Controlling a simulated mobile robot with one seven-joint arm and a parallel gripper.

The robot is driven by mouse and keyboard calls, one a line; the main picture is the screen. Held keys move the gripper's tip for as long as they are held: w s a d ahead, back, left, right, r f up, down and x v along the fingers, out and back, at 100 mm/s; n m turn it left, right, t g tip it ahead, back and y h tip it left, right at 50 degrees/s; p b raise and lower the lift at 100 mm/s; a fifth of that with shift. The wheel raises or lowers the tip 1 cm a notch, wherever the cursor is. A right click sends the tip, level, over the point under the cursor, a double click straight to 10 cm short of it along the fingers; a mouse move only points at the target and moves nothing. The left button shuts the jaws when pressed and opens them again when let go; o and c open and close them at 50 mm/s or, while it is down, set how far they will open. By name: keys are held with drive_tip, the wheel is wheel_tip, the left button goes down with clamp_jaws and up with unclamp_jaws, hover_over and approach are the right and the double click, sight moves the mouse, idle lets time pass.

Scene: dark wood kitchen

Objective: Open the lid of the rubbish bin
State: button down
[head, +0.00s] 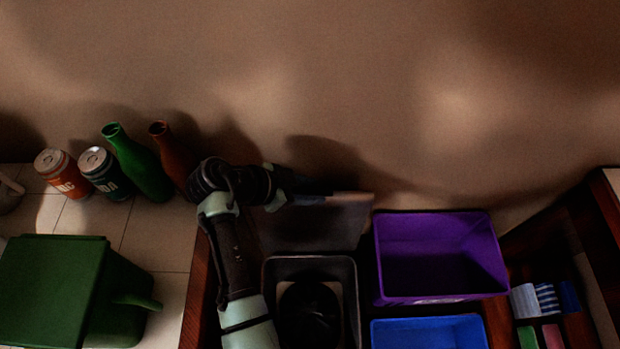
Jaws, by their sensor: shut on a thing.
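The rubbish bin (350,285) is a dark grey open-topped box at the bottom centre, with a dark round shape inside. Its grey lid (330,228) stands raised behind the opening, close to the wall. My arm reaches up along the bin's left side. My gripper (283,186) is at the lid's upper left edge and is shut on it. The exact contact between the fingers and the lid is dark and partly hidden.
A purple bin (437,222) and a blue bin (430,332) stand right of the rubbish bin. On the left counter are a green container (50,285), two cans (62,175), a green bottle (140,165) and a brown bottle (172,155). Shelves with sponges (535,300) are at right.

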drive_tip(key=shift+t, duration=0.7)
drive_tip(key=s, duration=0.4)
drive_tip(key=shift+s+a, duration=0.1)
drive_tip(key=shift+s, duration=0.1)
drive_tip(key=c, duration=0.7)
unclamp_jaws()
drive_tip(key=v, duration=1.3)
drive_tip(key=shift+f, duration=0.1)
